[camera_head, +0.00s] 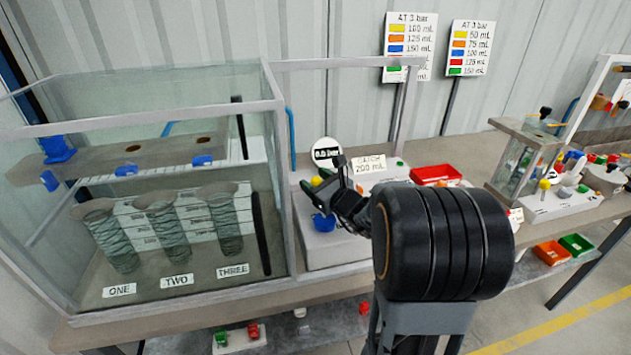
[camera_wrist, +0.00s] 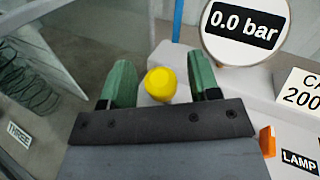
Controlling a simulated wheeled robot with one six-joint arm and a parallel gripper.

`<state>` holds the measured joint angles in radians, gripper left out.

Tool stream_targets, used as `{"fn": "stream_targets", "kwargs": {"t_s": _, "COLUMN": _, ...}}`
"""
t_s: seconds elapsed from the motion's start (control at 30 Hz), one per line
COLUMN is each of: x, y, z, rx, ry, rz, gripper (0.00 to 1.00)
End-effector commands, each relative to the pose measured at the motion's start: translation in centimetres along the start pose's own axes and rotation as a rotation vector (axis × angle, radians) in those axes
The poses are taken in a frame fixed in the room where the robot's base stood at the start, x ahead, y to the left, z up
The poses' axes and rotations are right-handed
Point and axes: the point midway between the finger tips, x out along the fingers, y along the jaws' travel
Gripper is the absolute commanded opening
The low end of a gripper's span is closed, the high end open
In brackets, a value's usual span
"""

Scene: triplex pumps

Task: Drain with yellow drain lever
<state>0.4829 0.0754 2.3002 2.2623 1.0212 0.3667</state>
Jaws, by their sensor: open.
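A yellow round knob (camera_wrist: 160,83), which looks like the top of the yellow drain lever, shows between the two green fingers of my gripper (camera_wrist: 160,88) in the wrist view. The fingers are open, with a visible gap on each side of the knob. In the head view my gripper (camera_head: 327,183) is over the grey pump panel (camera_head: 335,253), and a little of the yellow knob (camera_head: 317,181) shows beside it. The lever's lower part is hidden. A round gauge (camera_head: 326,152) reading 0.0 bar stands behind; it also shows in the wrist view (camera_wrist: 243,28).
A glass tank (camera_head: 160,85) with cylinders labelled ONE, TWO and THREE stands left, close to my gripper. A blue knob (camera_head: 324,222) is just below it. A CATCH 200 mL sign (camera_head: 369,164) and a red tray (camera_head: 436,174) stand right. An orange part (camera_wrist: 267,141) sits by the LAMP label.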

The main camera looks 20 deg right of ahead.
Motion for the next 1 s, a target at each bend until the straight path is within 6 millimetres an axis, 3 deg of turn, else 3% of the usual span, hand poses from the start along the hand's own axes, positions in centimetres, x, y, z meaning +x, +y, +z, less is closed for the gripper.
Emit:
{"fn": "stream_targets", "kwargs": {"t_s": 0.2, "x": 0.0, "y": 0.0, "z": -0.02, "rx": 0.0, "ry": 0.0, "rz": 0.0, "gripper": 0.55}}
{"fn": "stream_targets", "kwargs": {"t_s": 0.77, "x": -0.02, "y": -0.02, "z": -0.02, "rx": 0.001, "ry": 0.0, "rz": -0.001, "gripper": 0.01}}
{"fn": "stream_targets", "kwargs": {"t_s": 1.0, "x": -0.07, "y": -0.32, "z": 0.11, "rx": 0.004, "ry": 0.008, "rz": -0.004, "gripper": 0.0}}
